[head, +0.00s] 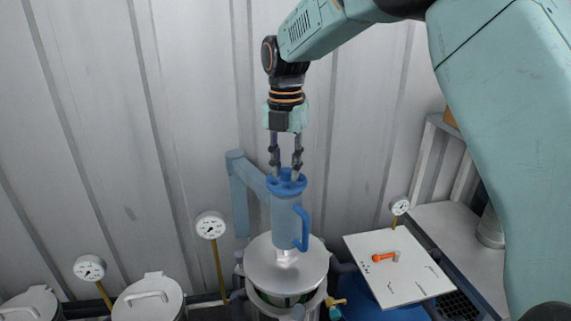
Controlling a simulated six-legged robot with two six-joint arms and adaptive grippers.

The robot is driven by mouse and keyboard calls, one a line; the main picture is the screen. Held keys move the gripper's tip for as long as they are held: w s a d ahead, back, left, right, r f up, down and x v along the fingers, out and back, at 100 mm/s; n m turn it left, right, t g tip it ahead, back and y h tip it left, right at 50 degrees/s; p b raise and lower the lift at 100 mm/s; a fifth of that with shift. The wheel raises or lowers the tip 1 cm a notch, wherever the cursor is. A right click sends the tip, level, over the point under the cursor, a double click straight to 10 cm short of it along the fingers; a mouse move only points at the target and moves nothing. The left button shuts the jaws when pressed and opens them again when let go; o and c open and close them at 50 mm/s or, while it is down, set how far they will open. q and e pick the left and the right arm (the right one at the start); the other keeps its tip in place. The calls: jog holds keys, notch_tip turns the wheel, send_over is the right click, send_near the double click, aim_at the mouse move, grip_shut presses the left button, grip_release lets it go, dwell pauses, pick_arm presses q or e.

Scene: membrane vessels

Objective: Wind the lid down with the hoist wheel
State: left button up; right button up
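The blue hoist wheel (270,186) sits on top of a blue upright cylinder (287,222) with a handle on its right side. A blue bent arm (238,195) joins the cylinder from behind. Below it is the round pale lid (262,268), over the vessel (268,305); a dark gap shows between them at the front. My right gripper (286,172) points straight down with its fingertips at the wheel's top. The fingers are apart; whether they press on the wheel's hub is too small to tell. My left gripper is not in view.
Dial gauges stand at left (89,268), middle (211,226) and right (401,206). Closed lidded vessels (148,300) are at lower left. A corrugated wall (110,130) stands close behind.

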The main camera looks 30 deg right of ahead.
jog(key=shift+w+d, duration=0.1)
jog(key=shift+w, duration=0.05)
jog(key=shift+c, duration=0.7)
jog(key=shift+d, duration=0.15)
grip_shut()
